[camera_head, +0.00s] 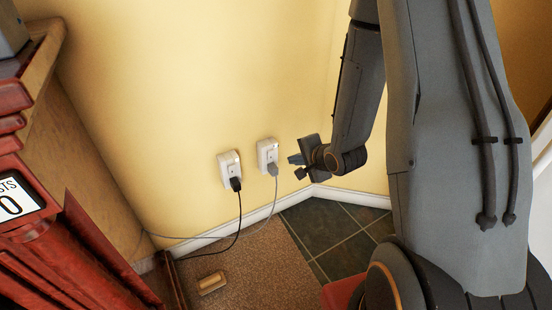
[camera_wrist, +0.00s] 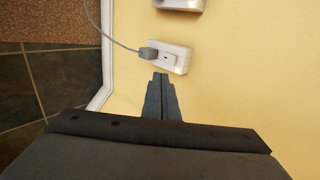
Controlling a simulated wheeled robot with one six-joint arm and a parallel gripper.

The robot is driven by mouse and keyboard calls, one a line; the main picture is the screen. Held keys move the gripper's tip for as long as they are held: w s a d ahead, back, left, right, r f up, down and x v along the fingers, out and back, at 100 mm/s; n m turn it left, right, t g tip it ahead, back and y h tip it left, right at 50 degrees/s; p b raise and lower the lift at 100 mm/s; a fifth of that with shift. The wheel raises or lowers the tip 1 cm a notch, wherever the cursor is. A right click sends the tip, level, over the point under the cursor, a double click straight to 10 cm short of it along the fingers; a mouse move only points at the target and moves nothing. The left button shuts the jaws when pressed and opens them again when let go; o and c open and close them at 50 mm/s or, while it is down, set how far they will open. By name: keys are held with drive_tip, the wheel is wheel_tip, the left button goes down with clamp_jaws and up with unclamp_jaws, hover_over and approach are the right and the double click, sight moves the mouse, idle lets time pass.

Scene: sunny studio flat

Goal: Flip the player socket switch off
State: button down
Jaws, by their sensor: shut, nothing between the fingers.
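Two white wall sockets are on the yellow wall. The left socket (camera_head: 226,160) holds a black plug (camera_head: 236,184). The right socket (camera_head: 266,151) holds a grey plug (camera_head: 272,169). No label shows which one is the player socket. My gripper (camera_head: 294,159) is shut and empty, just right of the grey-plug socket. In the wrist view its closed fingertips (camera_wrist: 160,76) point at the lower edge of that socket (camera_wrist: 178,62), with the grey plug (camera_wrist: 148,53) at its left. I cannot tell if they touch it. The switch positions are too small to read.
A black cord (camera_head: 239,220) and a grey cord (camera_head: 274,200) hang to the floor. A red-brown wooden cabinet (camera_head: 50,245) stands at the left. A small tan block (camera_head: 212,282) lies on the brown carpet. A white skirting board (camera_head: 355,197) runs around the corner.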

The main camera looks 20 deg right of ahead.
drive_tip(key=shift+w+f, duration=0.1)
idle(0.3)
drive_tip(key=b, duration=0.3)
approach(271, 154)
drive_tip(key=w+f, duration=0.3)
drive_tip(key=f, duration=0.1)
drive_tip(key=shift+w+a+r, duration=0.3)
drive_tip(key=shift+w+a, duration=0.15)
drive_tip(key=shift+w, duration=0.15)
drive_tip(key=shift+a, duration=0.1)
